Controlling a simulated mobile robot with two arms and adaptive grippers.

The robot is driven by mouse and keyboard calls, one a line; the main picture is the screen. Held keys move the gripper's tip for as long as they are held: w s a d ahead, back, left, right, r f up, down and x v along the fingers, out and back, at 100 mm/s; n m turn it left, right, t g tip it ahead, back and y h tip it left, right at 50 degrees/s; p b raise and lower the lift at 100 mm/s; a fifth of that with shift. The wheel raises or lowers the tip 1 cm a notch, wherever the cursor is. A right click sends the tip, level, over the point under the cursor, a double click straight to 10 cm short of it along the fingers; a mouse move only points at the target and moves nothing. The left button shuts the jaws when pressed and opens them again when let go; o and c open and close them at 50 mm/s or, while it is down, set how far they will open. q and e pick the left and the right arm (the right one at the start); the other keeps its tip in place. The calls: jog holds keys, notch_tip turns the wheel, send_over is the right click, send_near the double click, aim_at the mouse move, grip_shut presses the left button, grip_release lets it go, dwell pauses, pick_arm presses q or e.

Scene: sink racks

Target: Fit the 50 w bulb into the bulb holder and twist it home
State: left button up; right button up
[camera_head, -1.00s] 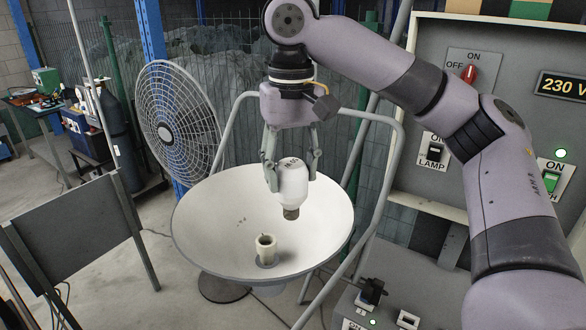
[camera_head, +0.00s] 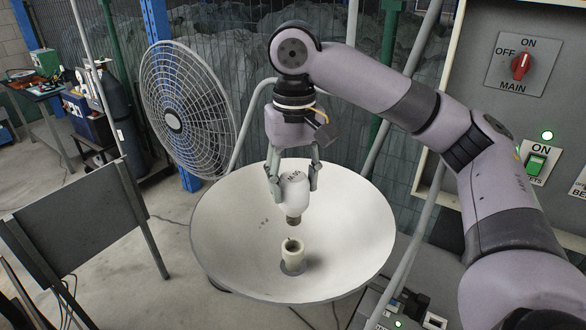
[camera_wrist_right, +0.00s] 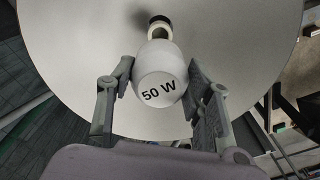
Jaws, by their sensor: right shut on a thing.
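The white bulb (camera_head: 294,190) hangs base down in my right gripper (camera_head: 293,186), which is shut on its sides. In the right wrist view the bulb (camera_wrist_right: 160,80) reads "50 W" and sits between the fingers of my right gripper (camera_wrist_right: 160,90). The bulb's metal base points down, a little above the holder. The bulb holder (camera_head: 292,256) is a cream, open-topped socket standing in the white dish. In the right wrist view the holder (camera_wrist_right: 160,30) is partly hidden behind the bulb. My left gripper is not in view.
The wide white dish (camera_head: 345,215) surrounds the holder. A caged fan (camera_head: 185,110) stands close at its left. A grey control panel (camera_head: 510,110) with a red main switch (camera_head: 521,66) is at the right. A dark board (camera_head: 75,225) stands at the front left.

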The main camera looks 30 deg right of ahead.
aim_at(293, 205)
jog(key=shift+w, duration=0.15)
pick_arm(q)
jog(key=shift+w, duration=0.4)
pick_arm(e)
jog(key=shift+f, duration=0.25)
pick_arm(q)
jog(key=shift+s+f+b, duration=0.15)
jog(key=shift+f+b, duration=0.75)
pick_arm(e)
jog(key=shift+f, duration=2.6)
pick_arm(q)
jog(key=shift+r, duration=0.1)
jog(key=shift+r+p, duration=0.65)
jog(key=shift+p, duration=0.1)
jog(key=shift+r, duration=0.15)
